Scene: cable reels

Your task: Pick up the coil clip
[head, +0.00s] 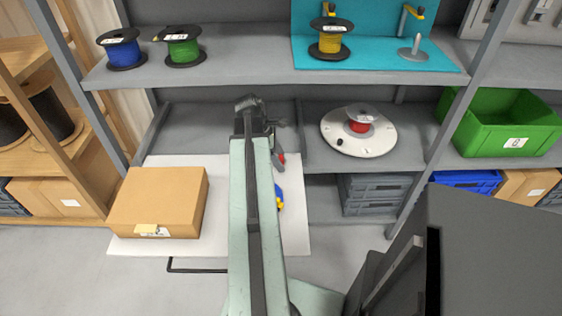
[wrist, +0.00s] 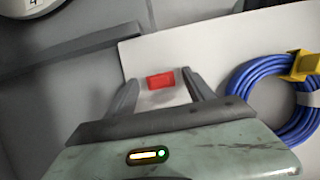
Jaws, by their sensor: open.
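A small red block (wrist: 160,80), which I take to be the coil clip, lies on a white board (wrist: 205,48) in the wrist view. My gripper (wrist: 160,77) is open, with a finger showing on either side of the red block. A gap shows beside each finger; I cannot tell the height between fingertips and board. In the head view, a bit of red (head: 282,158) shows beside the end of my arm. A blue cable coil (wrist: 240,82) with a yellow clip-like piece (wrist: 305,66) lies to the right in the wrist view. My arm partly hides the coil in the head view.
A cardboard box (head: 158,200) sits on the left of the white board. A shelf above holds blue (head: 122,50), green (head: 183,46) and yellow (head: 330,40) reels. A red reel (head: 359,122) stands on a round white plate (head: 340,138). A green bin (head: 505,125) is at right.

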